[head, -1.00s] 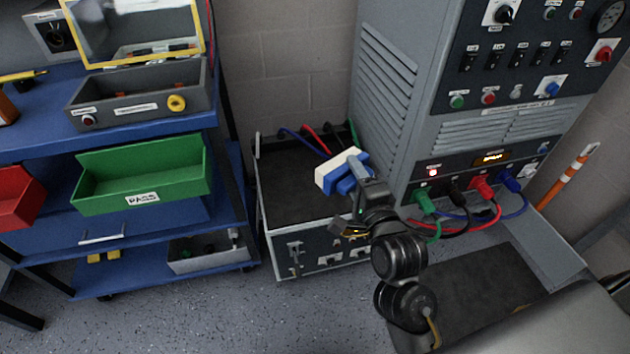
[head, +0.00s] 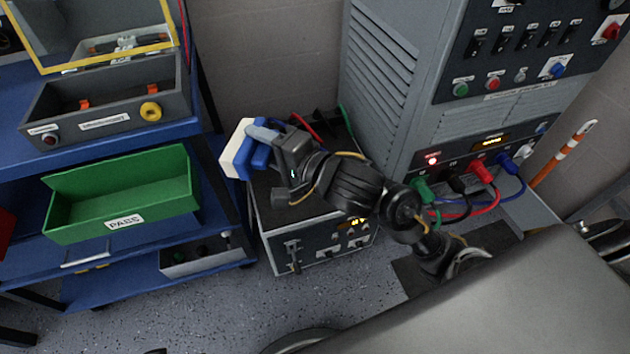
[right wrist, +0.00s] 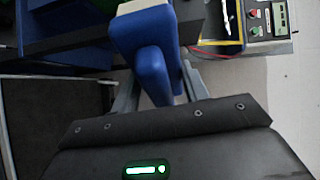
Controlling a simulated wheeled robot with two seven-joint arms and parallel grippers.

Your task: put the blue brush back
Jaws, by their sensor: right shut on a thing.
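The blue brush (head: 256,157) has a blue body and handle with a white block on its far side. My right gripper (head: 268,143) is shut on it and holds it in the air, in front of the left edge of the low grey unit and near the blue cart. In the right wrist view the blue brush (right wrist: 150,55) sits between the two fingers (right wrist: 160,88), with a bit of its white part at the top edge. The left gripper does not show in either view.
A blue cart (head: 185,130) at left carries a green PASS bin (head: 130,195) and a grey tester box (head: 110,105) with an open lid. The low unit (head: 310,240) stands beside it. A tall grey cabinet (head: 390,100) with plugged cables is at right.

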